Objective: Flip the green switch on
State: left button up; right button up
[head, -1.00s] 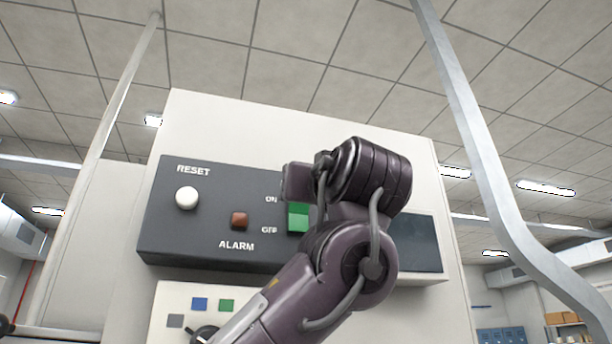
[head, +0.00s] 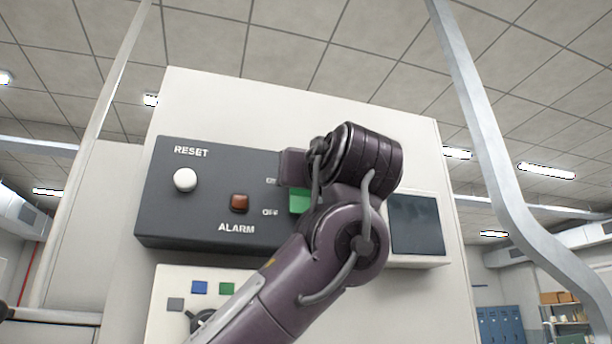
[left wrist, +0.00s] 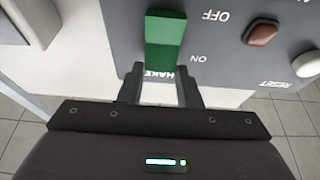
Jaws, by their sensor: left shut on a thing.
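The green switch (head: 299,202) is a rocker on the dark control panel, between the ON and OFF labels. In the head view my left arm covers its right part and upper end. In the left wrist view, which is upside down, the green switch (left wrist: 165,35) stands out from the panel. My right gripper is not in view.
The dark panel (head: 157,222) also carries a white RESET button (head: 185,180) and a brown-red ALARM lamp (head: 239,203). A dark screen (head: 417,224) is to the right. Below are small coloured squares and a black knob. Metal posts (head: 487,150) stand either side.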

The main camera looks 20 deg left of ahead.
pick_arm(q)
jog(key=shift+w+a+r+g+h+p, duration=0.15)
jog(key=shift+r+g+h+p, duration=0.15)
jog(key=shift+g+h, duration=0.35)
jog(key=shift+w+a+r+g+h+p, duration=0.1)
jog(key=shift+w+r+g+h+p, duration=0.2)
jog(key=shift+g, duration=0.55)
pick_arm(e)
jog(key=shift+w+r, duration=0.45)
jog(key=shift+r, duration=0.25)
pick_arm(q)
jog(key=shift+s+f, duration=0.15)
jog(key=o, duration=1)
jog(key=b+v, duration=0.3)
jog(key=v, duration=0.4)
jog(key=shift+s+d, duration=0.2)
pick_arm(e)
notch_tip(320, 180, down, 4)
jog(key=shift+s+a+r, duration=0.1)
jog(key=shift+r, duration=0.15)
pick_arm(q)
jog(key=shift+w+a+f, duration=0.1)
